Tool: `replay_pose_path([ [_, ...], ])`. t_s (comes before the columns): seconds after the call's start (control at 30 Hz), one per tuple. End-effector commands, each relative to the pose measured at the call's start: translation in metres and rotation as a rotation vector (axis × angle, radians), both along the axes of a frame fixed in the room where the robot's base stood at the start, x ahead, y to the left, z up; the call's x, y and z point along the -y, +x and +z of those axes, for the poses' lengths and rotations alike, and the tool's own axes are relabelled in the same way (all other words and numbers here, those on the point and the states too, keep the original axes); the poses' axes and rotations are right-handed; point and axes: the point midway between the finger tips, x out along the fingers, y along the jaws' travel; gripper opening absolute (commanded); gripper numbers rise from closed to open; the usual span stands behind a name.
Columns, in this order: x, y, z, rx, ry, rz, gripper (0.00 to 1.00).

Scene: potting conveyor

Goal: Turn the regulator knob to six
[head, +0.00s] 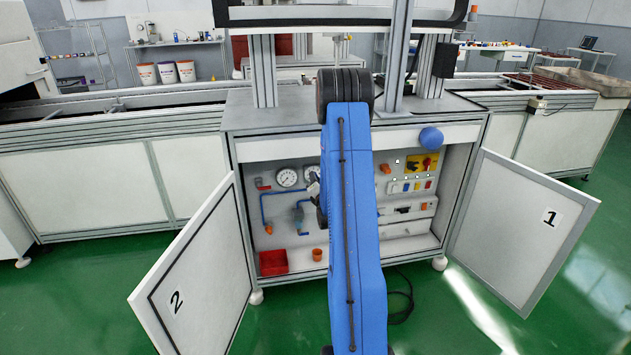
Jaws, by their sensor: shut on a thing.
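The open cabinet under the machine holds a pneumatic panel (275,200) with gauges and blue piping. My gripper (314,186) shows only as a small grey part at the left edge of my blue arm, just below the right gauge (312,173). It is shut at the panel, at the place of the regulator knob. The knob itself, its marks and the fingertips are hidden behind my gripper and arm, so its setting cannot be read. The left gauge (287,177) is in plain view, but its needle is too small to read.
Door 2 (200,275) stands open at the left, door 1 (522,225) at the right. A red bin (273,262) and an orange pot (317,254) stand on the cabinet floor. A yellow-plated red switch (427,162) sits at the panel's right. A black cable (402,300) lies on the green floor.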

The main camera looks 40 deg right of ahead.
Motion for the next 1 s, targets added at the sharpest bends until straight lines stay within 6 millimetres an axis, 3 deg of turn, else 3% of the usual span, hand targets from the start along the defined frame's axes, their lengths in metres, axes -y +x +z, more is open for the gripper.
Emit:
replay_pose_path([
  [1.0, 0.0004, -0.0008, -0.0011, 0.485, 0.795, -0.003, 0.0],
])
